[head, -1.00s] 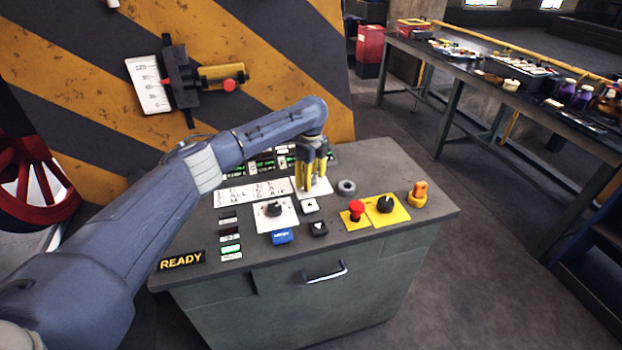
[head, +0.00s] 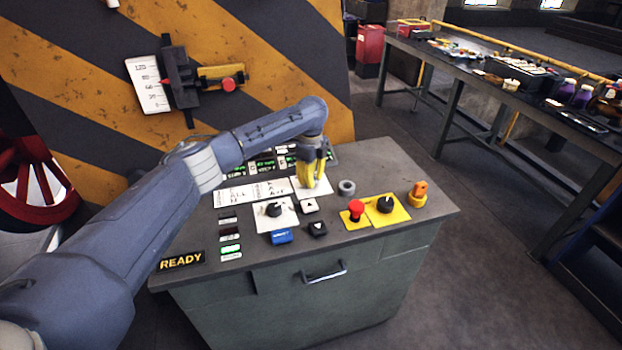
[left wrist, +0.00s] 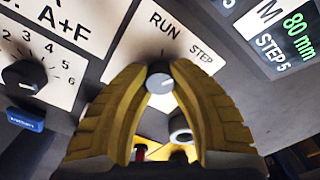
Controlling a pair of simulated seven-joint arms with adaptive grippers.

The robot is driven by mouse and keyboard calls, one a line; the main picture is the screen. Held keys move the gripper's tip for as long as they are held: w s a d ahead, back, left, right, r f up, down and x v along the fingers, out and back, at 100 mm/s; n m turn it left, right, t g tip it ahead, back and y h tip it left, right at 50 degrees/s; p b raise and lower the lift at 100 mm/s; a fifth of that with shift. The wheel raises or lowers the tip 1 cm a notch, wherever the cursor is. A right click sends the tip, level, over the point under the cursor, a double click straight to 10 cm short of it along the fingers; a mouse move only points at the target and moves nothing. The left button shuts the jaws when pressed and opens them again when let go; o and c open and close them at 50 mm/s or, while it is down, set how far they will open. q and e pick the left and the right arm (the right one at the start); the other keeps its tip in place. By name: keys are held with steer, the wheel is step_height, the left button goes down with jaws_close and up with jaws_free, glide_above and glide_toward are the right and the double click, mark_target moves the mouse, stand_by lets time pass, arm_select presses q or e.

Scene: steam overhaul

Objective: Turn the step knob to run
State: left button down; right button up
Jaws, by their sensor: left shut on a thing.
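The step knob (left wrist: 160,77) is a small round grey knob on a white plate (head: 324,190) marked RUN and STEP in the left wrist view. My left gripper (head: 312,183) reaches down onto this plate from above on the console. Its yellow fingers are shut on the knob, one on each side, as the left wrist view (left wrist: 159,84) shows. RUN is printed at the upper left of the knob and STEP at its upper right. A pale mark shows on the knob, but I cannot tell which word it points to. My right gripper is not in view.
A black numbered knob (head: 273,209) sits left of the gripper, with a blue tag (head: 282,237) below. A grey ring (head: 347,187), a red button (head: 356,207) and a black knob on yellow (head: 385,204) are to the right. Green displays (head: 263,164) stand behind.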

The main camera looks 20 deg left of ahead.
arm_select(q)
steer(key=shift+n, duration=0.3)
steer(key=n, duration=0.5)
steer(key=shift+a+n, duration=0.1)
steer(key=shift+n, duration=0.3)
steer(key=n, duration=0.5)
steer(key=shift+n, duration=0.3)
steer(key=c, duration=1)
jaws_free()
step_height(320, 180, up, 12)
steer(key=shift+s, duration=0.1)
